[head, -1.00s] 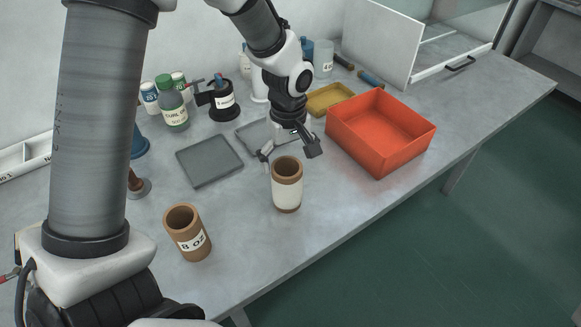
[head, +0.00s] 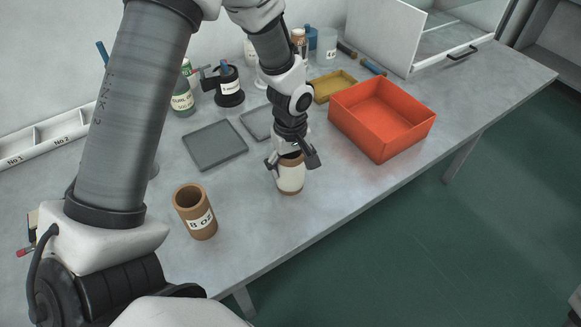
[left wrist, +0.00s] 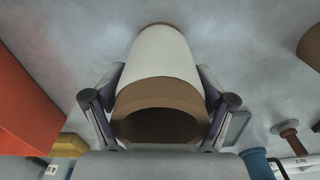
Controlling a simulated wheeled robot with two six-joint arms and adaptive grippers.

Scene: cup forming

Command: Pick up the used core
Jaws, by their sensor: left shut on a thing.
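The core (head: 291,178), a brown tube with a white wrap around its middle, stands upright on the table between the grey trays and the front edge. My left gripper (head: 292,163) is over its top from above, shut on it with one finger on each side. In the left wrist view the core (left wrist: 161,62) lies between the two fingers (left wrist: 160,110), its open brown end towards the camera. A second brown core (head: 195,213), labelled "8 oz", stands upright to the left, apart from the gripper. My right gripper is not in view.
An open orange bin (head: 380,120) stands right of the held core. Two flat grey trays (head: 215,145), a yellow tray (head: 335,87) and several bottles lie behind. The table's front edge is close, with bare table between the two cores.

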